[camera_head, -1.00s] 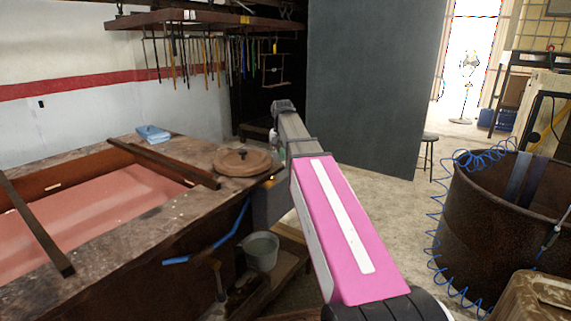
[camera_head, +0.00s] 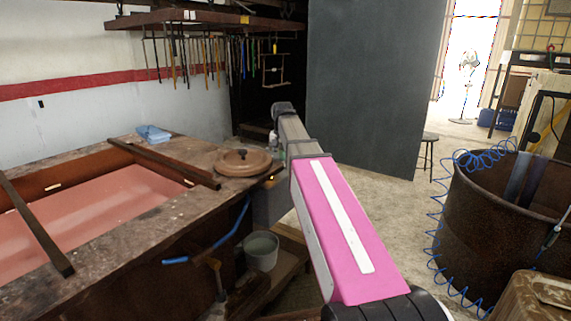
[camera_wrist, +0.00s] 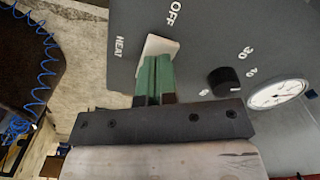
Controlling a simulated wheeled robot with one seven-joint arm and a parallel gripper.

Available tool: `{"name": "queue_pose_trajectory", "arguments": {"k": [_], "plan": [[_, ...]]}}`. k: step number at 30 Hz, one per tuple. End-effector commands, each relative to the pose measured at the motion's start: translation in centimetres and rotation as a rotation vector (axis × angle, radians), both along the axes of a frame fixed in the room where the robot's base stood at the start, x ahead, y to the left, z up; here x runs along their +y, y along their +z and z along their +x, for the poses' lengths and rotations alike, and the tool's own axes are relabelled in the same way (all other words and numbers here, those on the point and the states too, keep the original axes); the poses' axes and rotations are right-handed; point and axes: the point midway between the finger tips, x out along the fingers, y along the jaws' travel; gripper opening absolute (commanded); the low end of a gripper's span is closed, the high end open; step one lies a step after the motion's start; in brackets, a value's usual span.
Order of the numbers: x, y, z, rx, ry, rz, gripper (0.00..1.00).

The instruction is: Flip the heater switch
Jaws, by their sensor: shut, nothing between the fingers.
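In the wrist view, the heater switch (camera_wrist: 157,45) is a pale beige lever on a dark grey panel (camera_wrist: 222,38). The words HEAT and OFF are printed on either side of it. My gripper (camera_wrist: 154,62) has its two green fingers shut together with nothing between them. The fingertips are right at the switch and overlap its lower edge; I cannot tell whether they touch it. The fingers hide part of the lever. In the head view, my pink arm reaches away from me, and neither the fingers nor the switch can be made out.
A black knob (camera_wrist: 223,80) and a round gauge (camera_wrist: 278,94) sit right of the fingers on the panel. A worktop with a sunken pink basin (camera_head: 100,222) is at left, with a round lid (camera_head: 243,163). A rusty drum (camera_head: 495,215) stands at right.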

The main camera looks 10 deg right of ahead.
Motion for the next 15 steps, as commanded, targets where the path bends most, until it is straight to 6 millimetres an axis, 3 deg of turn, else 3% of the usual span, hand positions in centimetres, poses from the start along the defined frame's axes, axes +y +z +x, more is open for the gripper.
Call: {"name": "queue_pose_trajectory", "arguments": {"k": [15], "plan": [[0.0,-0.68,-0.02,0.0,0.0,0.0,0.0]]}}
